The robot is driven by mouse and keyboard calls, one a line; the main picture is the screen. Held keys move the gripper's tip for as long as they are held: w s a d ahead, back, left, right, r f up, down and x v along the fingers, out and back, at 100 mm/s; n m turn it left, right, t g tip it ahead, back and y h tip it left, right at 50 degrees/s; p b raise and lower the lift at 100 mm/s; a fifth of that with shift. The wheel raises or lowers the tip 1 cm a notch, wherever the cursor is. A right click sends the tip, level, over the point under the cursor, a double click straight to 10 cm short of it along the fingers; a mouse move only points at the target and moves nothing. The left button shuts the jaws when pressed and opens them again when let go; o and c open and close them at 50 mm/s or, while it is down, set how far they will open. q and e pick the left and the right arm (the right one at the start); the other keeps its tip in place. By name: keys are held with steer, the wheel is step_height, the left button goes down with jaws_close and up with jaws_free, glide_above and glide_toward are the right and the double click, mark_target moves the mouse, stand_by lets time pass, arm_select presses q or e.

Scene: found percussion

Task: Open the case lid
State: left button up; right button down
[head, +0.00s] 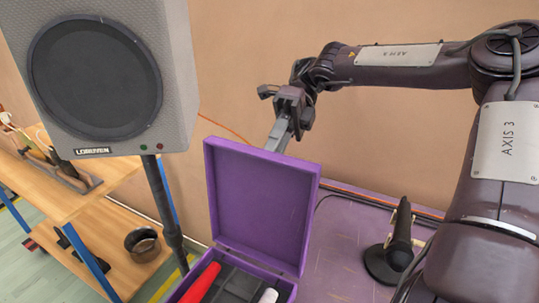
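The purple case (285,290) stands on the purple table, cut off by the bottom edge of the head view. Its lid (262,203) stands raised, roughly upright, with its inner face towards me. Inside the case are a red item (202,284), a white-tipped item (268,296) and dark dividers. My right gripper (278,135) is at the top edge of the lid, on its far side, with the fingers pointing down. The fingertips are partly hidden by the lid, so I cannot tell their gap or whether they touch it. My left gripper is not in view.
A grey loudspeaker (95,78) on a dark pole stands at the left, close to the lid. A microphone on a round stand (387,263) is right of the case. Wooden shelves (107,212) are at far left. The purple table (344,235) is bare between case and microphone.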

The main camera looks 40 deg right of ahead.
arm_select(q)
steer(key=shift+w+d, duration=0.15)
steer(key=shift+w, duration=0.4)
arm_select(e)
steer(key=f, duration=0.3)
steer(key=shift+d, duration=0.25)
steer(key=shift+s+r, duration=0.1)
steer(key=c, duration=1.5)
jaws_free()
steer(key=shift+w, duration=0.25)
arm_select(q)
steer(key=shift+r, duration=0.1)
arm_select(e)
steer(key=shift+r, duration=0.2)
steer(key=shift+d, duration=0.1)
